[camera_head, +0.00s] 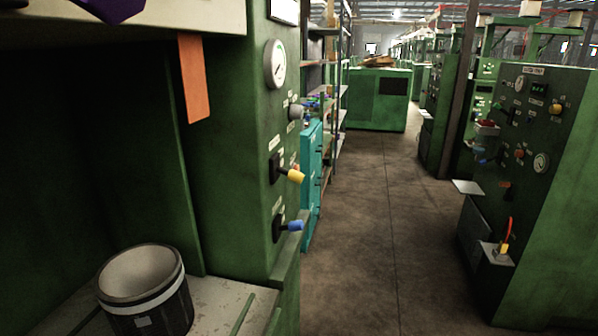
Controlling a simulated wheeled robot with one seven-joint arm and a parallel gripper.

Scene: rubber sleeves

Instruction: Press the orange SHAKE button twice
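My gripper is not in view. I see no button that I can surely read as SHAKE; the labels are too small. On the near green machine's panel (262,140), a small orange-red part (296,167) shows just behind a lever with a yellow handle (296,176). A grey knob (295,112) is above it and a lever with a blue handle (293,226) below. On the dark panel of the right machine (531,110) there is a small orange round control (518,153) and a yellow-orange knob (555,108).
A dark bucket with a pale band (146,290) stands on a worn ledge at lower left. An orange strip (194,78) hangs above. A teal cabinet (312,180) and shelves follow the near machine. The brown aisle floor (385,235) is clear between the machine rows.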

